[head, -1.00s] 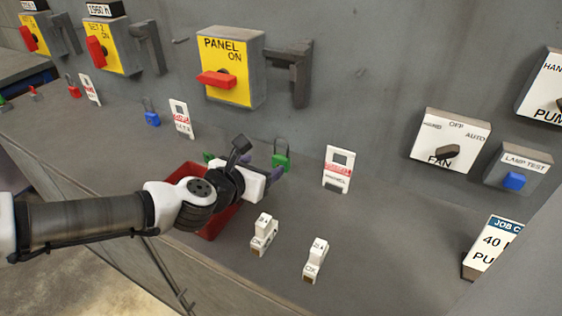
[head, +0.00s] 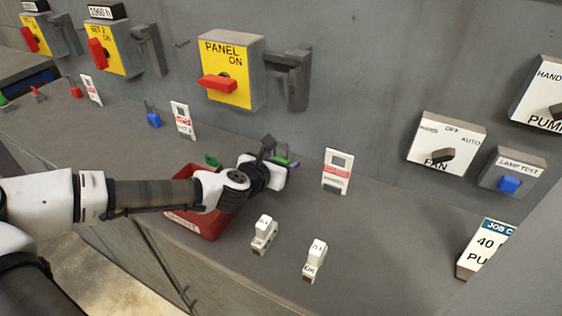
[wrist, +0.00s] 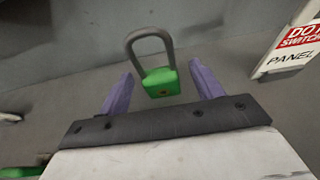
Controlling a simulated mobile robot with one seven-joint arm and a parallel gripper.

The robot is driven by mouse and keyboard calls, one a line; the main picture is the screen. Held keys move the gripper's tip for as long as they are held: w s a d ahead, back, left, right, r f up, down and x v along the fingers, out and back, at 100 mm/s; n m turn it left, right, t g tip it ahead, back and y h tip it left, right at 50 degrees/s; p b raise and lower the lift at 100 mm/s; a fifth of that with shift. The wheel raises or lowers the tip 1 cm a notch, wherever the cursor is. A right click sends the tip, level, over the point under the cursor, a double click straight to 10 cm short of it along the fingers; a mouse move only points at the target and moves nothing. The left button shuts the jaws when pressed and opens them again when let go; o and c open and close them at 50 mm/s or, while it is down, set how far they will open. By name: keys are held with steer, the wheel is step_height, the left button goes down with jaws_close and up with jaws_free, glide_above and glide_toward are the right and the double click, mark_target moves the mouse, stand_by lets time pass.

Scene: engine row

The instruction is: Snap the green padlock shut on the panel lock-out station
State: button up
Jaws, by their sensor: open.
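The green padlock (wrist: 161,82) stands on the bench top with its grey shackle up, between the two purple fingertips in the wrist view. I cannot tell whether its shackle is latched. In the head view the padlock (head: 281,160) is mostly hidden behind my gripper (head: 292,164). My gripper (wrist: 160,88) is open, with a gap showing between each finger and the padlock. The panel switch (head: 231,72) is a yellow box with a red handle reading ON. A grey lock-out bracket (head: 290,78) is on the wall at its right, with no padlock on it.
A red bin (head: 195,224) stands under my arm with a green item (head: 211,160) at its far rim. A white tag (head: 337,172) stands right of the gripper. Two white blocks, a left one (head: 263,235) and a right one (head: 314,260), stand in front.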

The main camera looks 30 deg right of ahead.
steer(key=c, duration=1.1)
steer(key=shift+c, duration=0.2)
steer(key=shift+r, duration=0.1)
step_height(320, 180, up, 10)
